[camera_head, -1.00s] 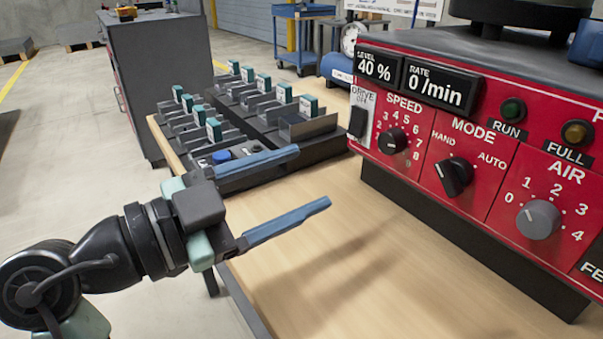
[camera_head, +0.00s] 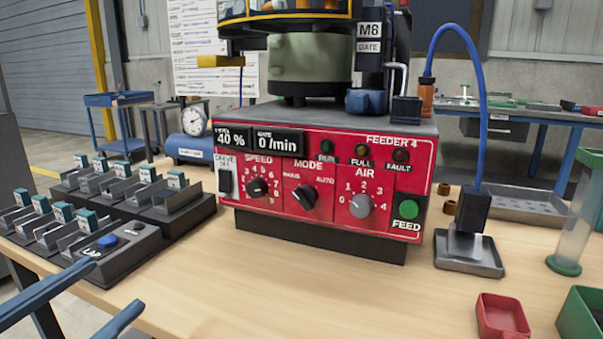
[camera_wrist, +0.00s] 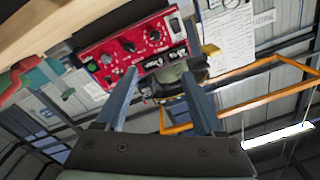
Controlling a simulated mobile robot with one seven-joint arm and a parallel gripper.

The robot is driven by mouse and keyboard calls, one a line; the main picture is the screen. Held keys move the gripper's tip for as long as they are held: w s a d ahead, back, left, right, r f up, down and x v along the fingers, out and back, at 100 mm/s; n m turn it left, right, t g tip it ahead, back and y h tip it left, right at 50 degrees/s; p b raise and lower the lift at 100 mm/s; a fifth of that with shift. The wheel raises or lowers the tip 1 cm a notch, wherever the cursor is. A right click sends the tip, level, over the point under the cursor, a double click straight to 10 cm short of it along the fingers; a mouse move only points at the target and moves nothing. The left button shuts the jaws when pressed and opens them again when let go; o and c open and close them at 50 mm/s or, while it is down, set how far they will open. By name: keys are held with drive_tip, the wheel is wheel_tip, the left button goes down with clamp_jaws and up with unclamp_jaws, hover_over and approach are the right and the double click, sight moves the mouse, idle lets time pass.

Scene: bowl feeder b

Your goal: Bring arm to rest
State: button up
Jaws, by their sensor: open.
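My gripper (camera_head: 92,300) shows at the lower left of the head view, where only its two blue fingers are in sight. They are apart with nothing between them, at the near left edge of the wooden table (camera_head: 290,290). In the wrist view my gripper (camera_wrist: 160,105) is also open and empty, and the red feeder panel shows beyond the fingers, tilted in the picture. The rest of my arm is out of the head view.
The feeder's red panel (camera_head: 315,185) stands on the table, reading 40 % and 0 /min. Left of it are fixture rows (camera_head: 120,205) and a box with a blue button (camera_head: 108,242). A red bin (camera_head: 502,317) and a black nozzle stand (camera_head: 470,250) are at right. The front middle is clear.

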drive_tip(key=w+d+r+n+t+y+p, duration=0.2)
drive_tip(key=w+d+r+n+t+y, duration=0.15)
drive_tip(key=w+d+r, duration=0.65)
drive_tip(key=s+d+r+n+t+y+p, duration=0.1)
drive_tip(key=s+d+r+n+t, duration=0.2)
drive_tip(key=s+d+r, duration=0.45)
drive_tip(key=s+d+r+n+t+y+p, duration=0.1)
drive_tip(key=s+d+r+n+t, duration=0.25)
drive_tip(key=r, duration=0.65)
wheel_tip(320, 180, up, 37)
drive_tip(key=p, duration=3.7)
drive_tip(key=shift+w+m, duration=0.35)
drive_tip(key=shift+m, duration=0.05)
drive_tip(key=shift+a+f, duration=0.1)
